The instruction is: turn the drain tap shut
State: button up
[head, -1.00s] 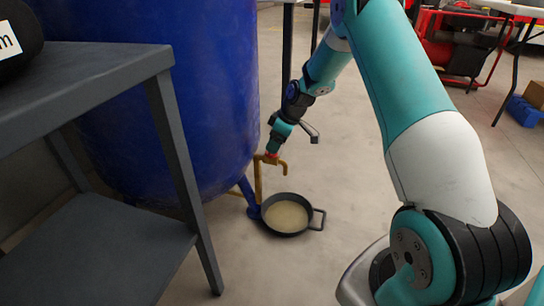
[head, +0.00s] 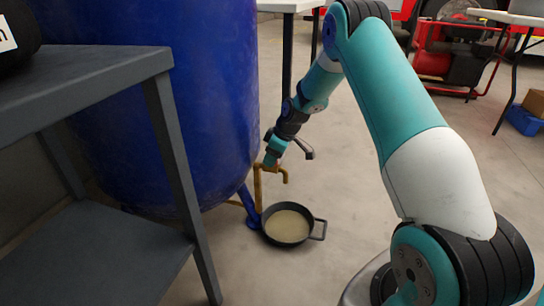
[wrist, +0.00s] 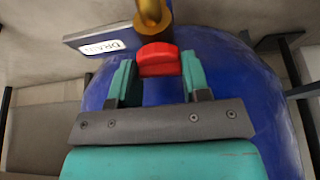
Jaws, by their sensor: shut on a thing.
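The drain tap (head: 270,170) is a brass-coloured fitting with a down-turned spout, low beside the blue tank (head: 165,90). In the wrist view its red handle (wrist: 158,60) sits between the two teal fingers, with the brass body (wrist: 152,15) just beyond. My gripper (wrist: 158,70) is shut on the red handle, one finger on each side. In the head view my gripper (head: 272,155) comes down on the tap from above and hides the handle. A label reading "DRAIN" (wrist: 103,46) is beside the tap.
A dark pan (head: 287,225) holding pale liquid stands on the floor under the spout. A grey shelf table (head: 90,85) stands at the left front. Floor right of the pan is clear. A red machine (head: 435,60) is far back.

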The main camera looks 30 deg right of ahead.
jog(key=shift+r+p, duration=0.1)
jog(key=shift+p, duration=0.25)
jog(key=shift+r+n+p, duration=0.1)
jog(key=shift+n+p, duration=0.55)
jog(key=shift+n, duration=0.05)
jog(key=shift+d+n+g+y+p, duration=0.1)
jog(key=shift+n+g+y+p, duration=0.4)
jog(key=shift+n+p, duration=0.7)
jog(key=n+g+p, duration=0.1)
jog(key=n, duration=0.2)
jog(key=shift+w+y+p, duration=0.1)
jog(key=shift+y+p, duration=0.2)
jog(key=shift+p, duration=0.05)
jog(key=shift+n+g+p, duration=0.3)
jog(key=shift+n+g, duration=0.5)
jog(key=shift+n, duration=0.9)
jog(key=shift+f, duration=0.2)
jog(key=o, duration=0.9)
jog(key=shift+r, duration=0.1)
